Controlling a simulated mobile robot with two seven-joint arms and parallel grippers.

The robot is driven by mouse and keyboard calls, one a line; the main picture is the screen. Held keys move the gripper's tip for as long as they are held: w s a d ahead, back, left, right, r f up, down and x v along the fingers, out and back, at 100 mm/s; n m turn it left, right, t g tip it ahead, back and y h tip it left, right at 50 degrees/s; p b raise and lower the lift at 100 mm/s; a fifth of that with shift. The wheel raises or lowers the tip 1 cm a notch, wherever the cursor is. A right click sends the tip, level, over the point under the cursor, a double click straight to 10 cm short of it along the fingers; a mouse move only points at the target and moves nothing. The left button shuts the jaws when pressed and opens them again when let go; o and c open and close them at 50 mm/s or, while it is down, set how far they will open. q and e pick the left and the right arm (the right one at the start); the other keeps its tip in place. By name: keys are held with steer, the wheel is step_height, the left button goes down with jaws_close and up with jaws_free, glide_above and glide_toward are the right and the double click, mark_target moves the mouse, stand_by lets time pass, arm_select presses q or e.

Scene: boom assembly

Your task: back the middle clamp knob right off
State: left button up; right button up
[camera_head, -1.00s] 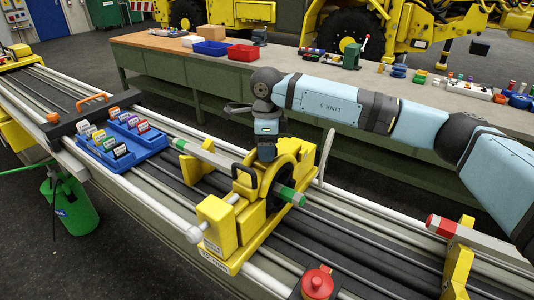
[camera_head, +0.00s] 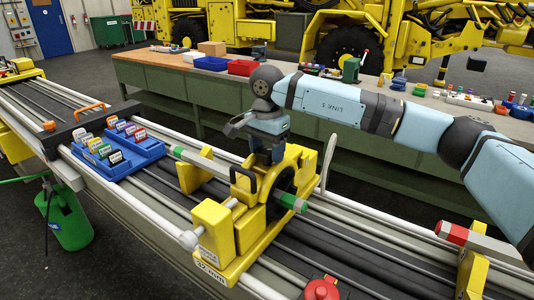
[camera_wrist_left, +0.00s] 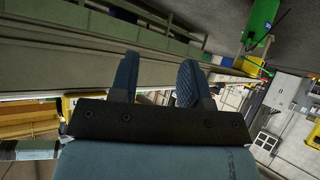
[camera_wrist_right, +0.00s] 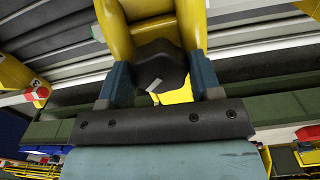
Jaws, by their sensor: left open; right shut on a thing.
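The middle clamp (camera_head: 247,222) is a yellow block with a dark ring, standing on the rails. A grey tube with green ends (camera_head: 290,202) passes through it. My right gripper (camera_head: 270,157) comes down on top of the clamp and hides the knob in the head view. In the right wrist view, the dark clamp knob (camera_wrist_right: 160,68), with a pale mark, sits between the blue fingers of my right gripper (camera_wrist_right: 160,82), above the yellow clamp body. My left gripper (camera_wrist_left: 162,82) shows only in its own wrist view, its fingers apart and nothing between them.
A blue tray (camera_head: 135,158) of coloured labelled blocks stands on the rails at left. A red-tipped bar (camera_head: 455,234) lies at right, and a red knobbed part (camera_head: 322,287) is in front. A workbench (camera_head: 205,89) with bins runs behind.

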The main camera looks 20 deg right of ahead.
mark_target(267, 150)
steer(key=n+b, duration=0.1)
steer(key=n, duration=0.3)
steer(key=shift+n, duration=0.3)
steer(key=shift+n+b, duration=0.5)
steer(key=shift+n, duration=2.1)
steer(key=o, duration=0.9)
step_height(267, 150, up, 14)
steer(key=shift+f, duration=0.1)
